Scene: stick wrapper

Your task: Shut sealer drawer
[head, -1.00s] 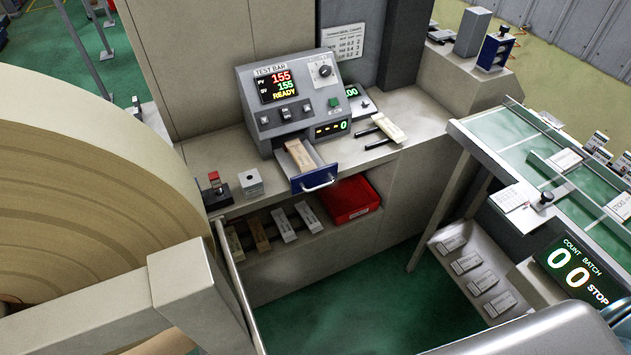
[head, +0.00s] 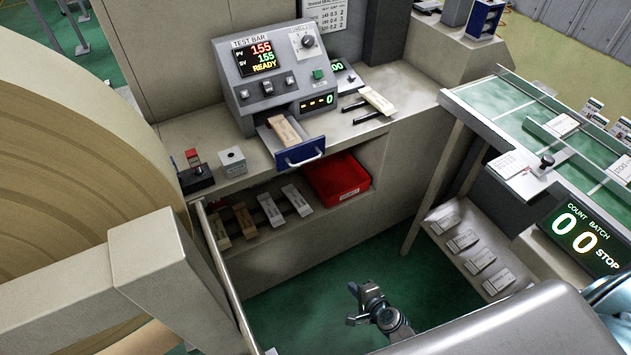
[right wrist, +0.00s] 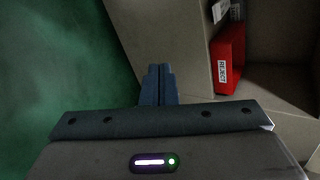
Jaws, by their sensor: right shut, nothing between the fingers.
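The grey test-bar sealer (head: 262,95) stands on the counter, its display lit with READY. Its drawer (head: 300,154) is pulled out toward me, with a blue front and a pale handle. A tan wrapped block (head: 284,130) lies in the open drawer. My right gripper (head: 358,290) is low over the green floor, in front of and below the drawer, well apart from it. In the right wrist view its fingers (right wrist: 158,72) are together with nothing between them. The drawer is not in the right wrist view. My left gripper is not in view.
A red reject bin (head: 335,180) sits on the shelf under the counter; it also shows in the right wrist view (right wrist: 229,62). A grey post frame (head: 155,260) and large roll stand left. A green-topped conveyor (head: 500,115) is at right. Open floor lies between.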

